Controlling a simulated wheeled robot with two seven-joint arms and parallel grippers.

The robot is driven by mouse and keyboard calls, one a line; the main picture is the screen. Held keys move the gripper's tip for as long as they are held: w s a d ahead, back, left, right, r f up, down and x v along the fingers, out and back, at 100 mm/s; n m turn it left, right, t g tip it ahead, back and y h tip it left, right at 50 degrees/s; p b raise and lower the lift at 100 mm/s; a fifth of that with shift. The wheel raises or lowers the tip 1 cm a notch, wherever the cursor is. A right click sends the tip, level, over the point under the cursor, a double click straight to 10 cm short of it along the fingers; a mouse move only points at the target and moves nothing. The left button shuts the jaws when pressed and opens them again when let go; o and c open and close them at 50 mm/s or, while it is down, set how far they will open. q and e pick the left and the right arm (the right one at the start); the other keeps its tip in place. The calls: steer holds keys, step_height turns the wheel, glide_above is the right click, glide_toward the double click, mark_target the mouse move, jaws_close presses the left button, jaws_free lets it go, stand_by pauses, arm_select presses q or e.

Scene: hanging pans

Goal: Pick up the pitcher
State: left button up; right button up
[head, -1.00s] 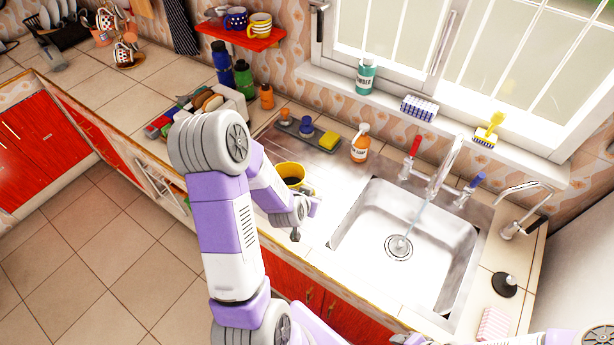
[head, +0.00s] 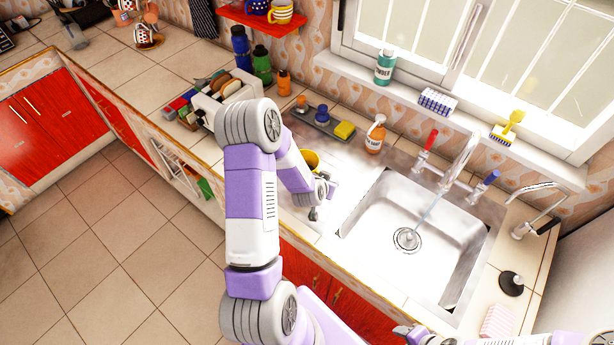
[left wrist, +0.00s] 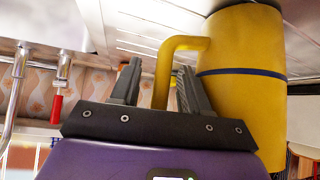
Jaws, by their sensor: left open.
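The yellow pitcher (head: 309,158) stands on the metal drainboard left of the sink; my left arm hides most of it in the head view. In the left wrist view the pitcher (left wrist: 240,80) fills the upper right, yellow with a dark blue band. Its yellow handle (left wrist: 163,68) shows between the two fingers of my left gripper (left wrist: 160,85). The fingers are apart; I cannot tell whether they touch the handle. In the head view the left gripper (head: 318,208) is just in front of the pitcher. My right gripper (head: 412,334) shows partly at the bottom edge, its jaws unclear.
The steel sink (head: 415,240) with running water lies to the right. The counter further left is mostly clear.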

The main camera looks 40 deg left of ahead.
arm_select(q)
jaws_close()
